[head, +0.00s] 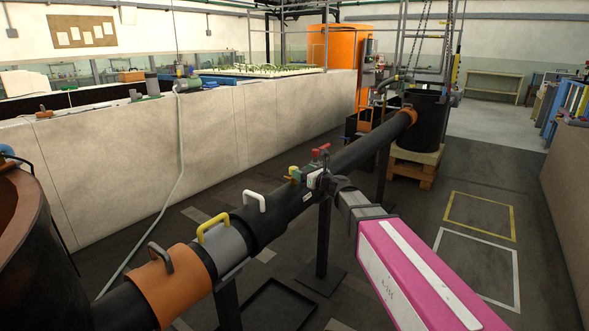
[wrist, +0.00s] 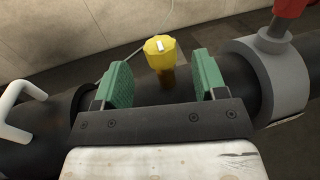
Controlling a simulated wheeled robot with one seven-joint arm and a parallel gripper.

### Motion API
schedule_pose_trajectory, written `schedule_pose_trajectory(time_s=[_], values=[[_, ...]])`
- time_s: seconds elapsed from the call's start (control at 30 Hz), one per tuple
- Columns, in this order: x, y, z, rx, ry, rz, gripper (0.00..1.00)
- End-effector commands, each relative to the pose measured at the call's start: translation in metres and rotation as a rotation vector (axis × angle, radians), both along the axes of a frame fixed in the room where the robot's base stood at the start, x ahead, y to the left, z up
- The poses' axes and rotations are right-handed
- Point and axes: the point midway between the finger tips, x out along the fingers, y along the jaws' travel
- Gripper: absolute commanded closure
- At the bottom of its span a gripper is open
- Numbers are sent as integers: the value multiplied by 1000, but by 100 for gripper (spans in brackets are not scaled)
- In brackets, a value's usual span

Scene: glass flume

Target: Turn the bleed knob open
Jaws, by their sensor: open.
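The bleed knob (wrist: 158,46) is a yellow faceted knob with a pale mark on top, standing on a short brass-brown stem (wrist: 166,77) on the black pipe. My gripper (wrist: 162,78) is open, with its two green pads to the left and right of the knob. In the wrist view there are gaps between the pads and the knob, and the knob shows slightly beyond the pads.
A red handle (wrist: 292,8) on a grey collar (wrist: 270,75) stands right of my gripper. A white handle (wrist: 20,112) is on the pipe to the left. The head view also shows a yellow handle (head: 213,225) and an orange sleeve (head: 163,285). A concrete wall (head: 200,130) runs behind.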

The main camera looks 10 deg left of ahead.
Motion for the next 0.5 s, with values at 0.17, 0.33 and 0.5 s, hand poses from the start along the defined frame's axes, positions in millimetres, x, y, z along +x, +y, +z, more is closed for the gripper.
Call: schedule_pose_trajectory(time_s=[0.17,0.33,0.5], values=[[22,30,0,-1,-1,2,35],[32,46,0,-1,-1,0,35],[34,51,0,-1,-1,0,35]])
